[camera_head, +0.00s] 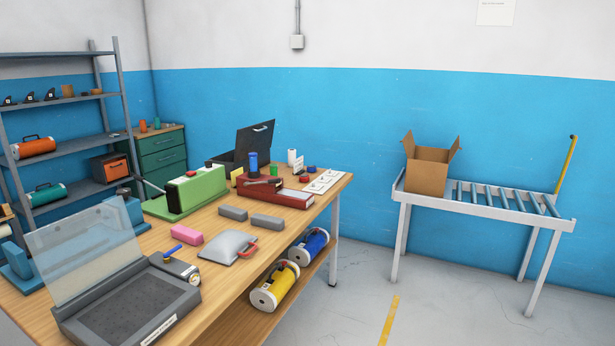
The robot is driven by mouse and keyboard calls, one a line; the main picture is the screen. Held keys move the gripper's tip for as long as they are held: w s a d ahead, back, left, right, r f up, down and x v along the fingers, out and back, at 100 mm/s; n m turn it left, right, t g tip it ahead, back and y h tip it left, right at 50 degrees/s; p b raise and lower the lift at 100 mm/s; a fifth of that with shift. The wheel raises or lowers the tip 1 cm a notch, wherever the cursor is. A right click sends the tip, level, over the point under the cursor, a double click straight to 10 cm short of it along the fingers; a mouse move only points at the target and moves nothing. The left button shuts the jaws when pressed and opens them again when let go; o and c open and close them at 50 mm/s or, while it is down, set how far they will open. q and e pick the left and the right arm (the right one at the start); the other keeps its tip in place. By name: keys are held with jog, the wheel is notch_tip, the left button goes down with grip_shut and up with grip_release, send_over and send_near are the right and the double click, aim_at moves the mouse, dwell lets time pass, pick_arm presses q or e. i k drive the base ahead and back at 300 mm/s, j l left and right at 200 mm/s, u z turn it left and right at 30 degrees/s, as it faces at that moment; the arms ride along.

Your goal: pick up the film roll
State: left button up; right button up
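Several roll-shaped cylinders are in view, and I cannot tell for sure which is the film roll. A yellow roll (271,288) with white ends and a blue roll (312,244) lie on the low shelf under the workbench. An orange roll (36,148) and a teal roll (46,194) lie on the grey rack at the left, each with a dark handle on top. Neither of my grippers shows in the head view.
The wooden workbench (207,278) holds a lidded grey machine (128,305), a green device (198,190), a red box (275,192) and small blocks. A cardboard box (426,172) stands on a roller conveyor (480,197) at right. Floor between bench and conveyor is clear.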

aim_at(291, 152)
jog(key=i+l+z, duration=0.3)
jog(key=i+l, duration=0.15)
jog(key=i+l+z, duration=0.3)
jog(key=i, duration=0.25)
jog(key=i+l+z, duration=0.15)
jog(key=i+z, duration=0.15)
jog(key=i, duration=0.25)
jog(key=i+z, duration=0.3)
jog(key=i, duration=0.25)
